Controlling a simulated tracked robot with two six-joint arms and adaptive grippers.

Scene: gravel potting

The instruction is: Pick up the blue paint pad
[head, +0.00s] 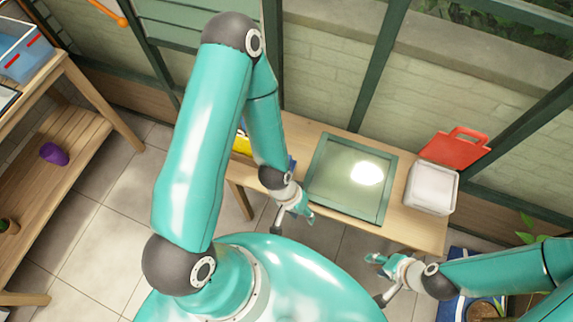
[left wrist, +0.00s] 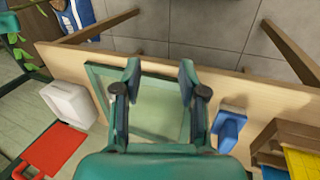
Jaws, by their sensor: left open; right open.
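The blue paint pad (left wrist: 228,127) lies on the wooden table in the left wrist view, right of my left gripper's fingers. In the head view only a small blue bit of it (head: 292,164) shows beside my left arm, which hides the rest. My left gripper (head: 302,213) is open and empty, near the table's front edge. In the left wrist view its spread fingers (left wrist: 159,74) are over the green-framed panel, apart from the pad. My right gripper (head: 374,261) is open and empty, in front of the table's right part.
A green-framed glass panel (head: 336,165) lies mid-table. A white container (head: 432,187) and a red clipboard-like item (head: 455,147) are at its right. A wooden box with a yellow item (left wrist: 302,162) stands close to the pad. A shelf bench (head: 60,165) is at far left.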

